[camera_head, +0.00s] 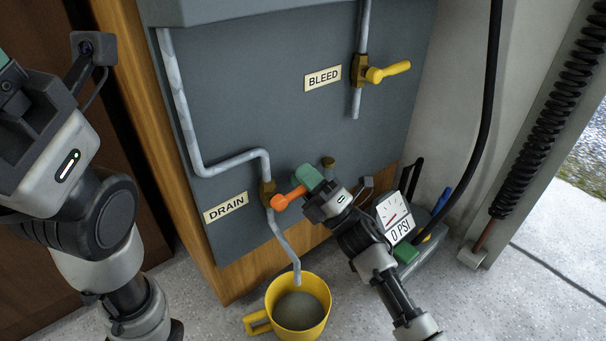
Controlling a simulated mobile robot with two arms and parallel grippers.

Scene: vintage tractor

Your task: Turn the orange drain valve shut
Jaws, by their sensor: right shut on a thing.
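The orange drain valve handle (282,201) sits on a brass valve body (267,193) in the grey drain pipe, beside the DRAIN label (226,207). The handle points right and slightly up from its round orange hub. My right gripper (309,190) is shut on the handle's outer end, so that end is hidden. A yellow mug (326,300) stands on the floor under the pipe's outlet, with greyish contents. My left arm shows at the left edge; its fingertips are not clearly in view.
A yellow-handled BLEED valve (390,71) is higher on the grey panel (285,125). A 0 PSI gauge (395,217) stands behind my right arm. A black hose (485,130) and a coil spring (545,125) are at right.

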